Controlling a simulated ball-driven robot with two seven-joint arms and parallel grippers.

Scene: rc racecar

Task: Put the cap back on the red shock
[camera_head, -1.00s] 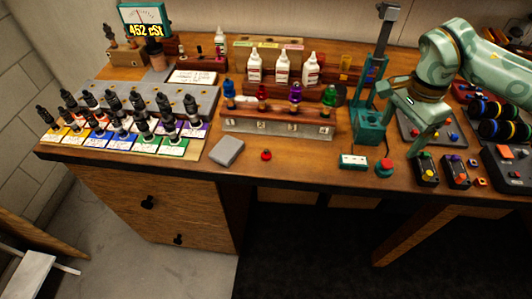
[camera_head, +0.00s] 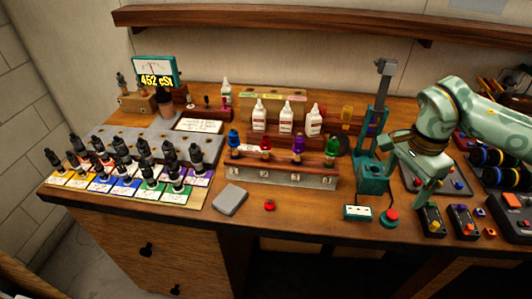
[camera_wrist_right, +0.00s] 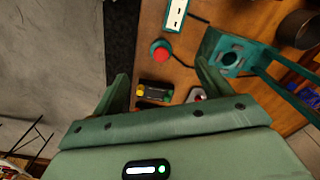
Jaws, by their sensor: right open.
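The red shock (camera_head: 265,144) stands upright in the wood and metal rack (camera_head: 285,178), between a blue and a purple one. A small round red piece (camera_head: 269,206), which looks like the cap, lies on the bench in front of the rack. My right gripper (camera_head: 425,194) is open and empty over the right part of the bench, well right of the rack and cap. In the wrist view its fingers (camera_wrist_right: 163,76) are apart; neither shock nor cap shows there. My left gripper is not in view.
A teal press (camera_head: 374,175) stands between the rack and my right arm, with a red button (camera_head: 390,217) before it. A grey pad (camera_head: 230,200) lies left of the cap. Black shocks on coloured cards (camera_head: 130,187) fill the left side. White bottles (camera_head: 286,115) stand behind the rack.

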